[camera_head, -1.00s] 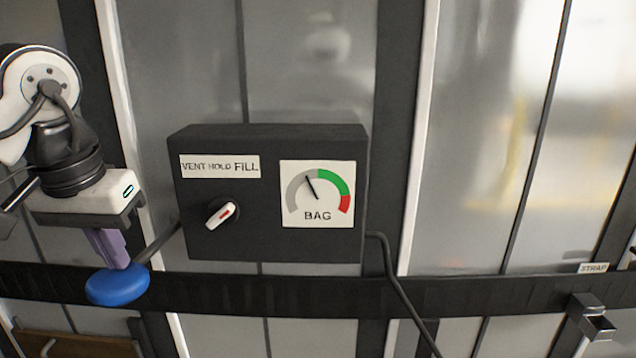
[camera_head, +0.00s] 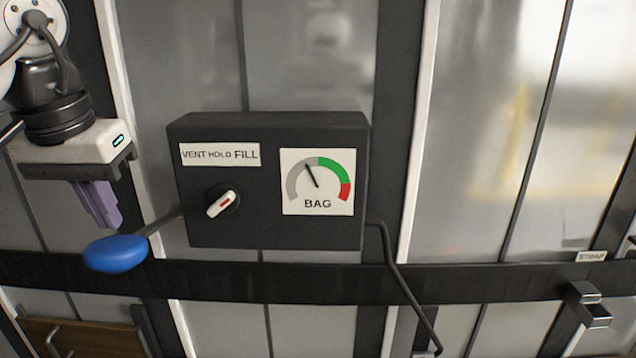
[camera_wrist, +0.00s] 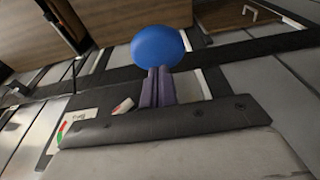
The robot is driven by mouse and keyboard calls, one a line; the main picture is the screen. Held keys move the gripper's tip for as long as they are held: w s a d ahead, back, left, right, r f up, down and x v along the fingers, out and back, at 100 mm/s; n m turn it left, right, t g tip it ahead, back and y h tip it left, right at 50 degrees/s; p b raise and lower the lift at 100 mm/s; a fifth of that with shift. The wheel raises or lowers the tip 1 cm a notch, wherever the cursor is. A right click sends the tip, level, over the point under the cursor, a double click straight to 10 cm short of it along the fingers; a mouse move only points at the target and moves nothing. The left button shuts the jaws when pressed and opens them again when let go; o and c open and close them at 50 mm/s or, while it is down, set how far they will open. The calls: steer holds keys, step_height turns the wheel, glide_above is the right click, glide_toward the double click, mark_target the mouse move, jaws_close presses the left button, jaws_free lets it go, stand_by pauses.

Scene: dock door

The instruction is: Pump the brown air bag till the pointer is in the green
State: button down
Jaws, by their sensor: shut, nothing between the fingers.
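A dark box (camera_head: 268,228) on the door carries a dial labelled BAG (camera_head: 317,181). Its pointer leans a little left of upright, in the grey just short of the green band. A knob with a white and red lever (camera_head: 221,203) sits below the VENT HOLD FILL label (camera_head: 219,154). A blue bulb-shaped handle (camera_head: 115,253) on a dark rod sticks out at the box's left. My gripper (camera_head: 107,226) is shut and empty, with its purple fingers just above the blue handle. The wrist view also shows the blue handle (camera_wrist: 158,47) beyond the fingertips. The brown air bag is not clearly identifiable.
A black strap (camera_head: 480,281) runs across the door below the box. A dark hose (camera_head: 391,265) leaves the box at right and hangs down. A metal buckle (camera_head: 588,304) is at lower right, and a brown wooden panel (camera_head: 85,339) at lower left.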

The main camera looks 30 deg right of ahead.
mark_target(114, 240)
steer(key=shift+f+b, duration=1.7)
steer(key=shift+f, duration=1.9)
step_height(114, 240, up, 3)
steer(key=p, duration=0.3)
steer(key=shift+r, duration=2.15)
steer(key=shift+r, duration=2.5)
